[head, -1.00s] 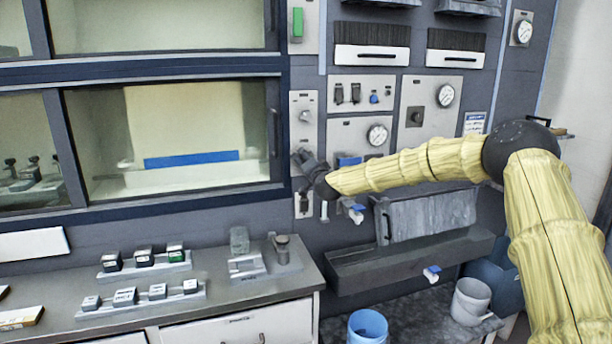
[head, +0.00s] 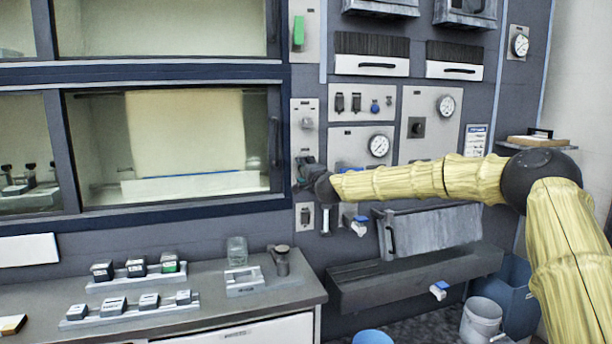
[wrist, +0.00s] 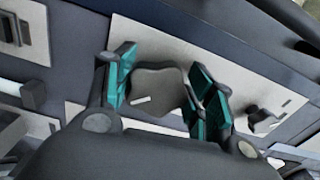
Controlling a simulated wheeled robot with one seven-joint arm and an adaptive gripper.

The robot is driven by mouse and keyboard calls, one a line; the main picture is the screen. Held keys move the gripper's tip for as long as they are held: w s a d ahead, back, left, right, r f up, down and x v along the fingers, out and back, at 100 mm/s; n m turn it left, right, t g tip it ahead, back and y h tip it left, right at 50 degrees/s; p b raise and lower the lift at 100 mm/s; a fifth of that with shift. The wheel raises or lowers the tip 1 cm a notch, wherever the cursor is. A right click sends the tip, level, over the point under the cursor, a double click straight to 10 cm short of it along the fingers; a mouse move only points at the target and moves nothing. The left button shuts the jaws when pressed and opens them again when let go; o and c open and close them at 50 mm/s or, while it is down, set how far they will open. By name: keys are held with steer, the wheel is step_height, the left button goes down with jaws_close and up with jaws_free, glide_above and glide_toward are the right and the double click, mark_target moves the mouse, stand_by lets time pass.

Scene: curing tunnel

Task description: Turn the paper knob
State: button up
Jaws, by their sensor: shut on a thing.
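The paper knob (wrist: 157,88) is a dark grey, lobed knob with a short white mark at its lower left, on a light plate. In the wrist view it sits between the two teal-padded fingers of my gripper (wrist: 162,95), which is shut on it. In the head view my gripper (head: 312,180) is at the narrow wall strip right of the lower window, and the knob cannot be made out there. A cream paper sheet (head: 185,130) hangs behind the lower window, with a thin blue strip (head: 205,175) at its bottom edge.
Another knob (wrist: 263,118) is right of my fingers in the wrist view. Gauges (head: 378,145) and switches crowd the wall panel. A counter (head: 215,312) with small blocks and a jar (head: 237,250) is below. A grey trough (head: 415,278) is at right.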

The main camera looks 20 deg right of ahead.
steer(key=shift+d, duration=0.1)
steer(key=o, duration=1)
steer(key=shift+d, duration=0.1)
steer(key=shift+s, duration=0.1)
steer(key=s, duration=1.1)
steer(key=shift+s+d, duration=0.1)
steer(key=shift+s, duration=0.3)
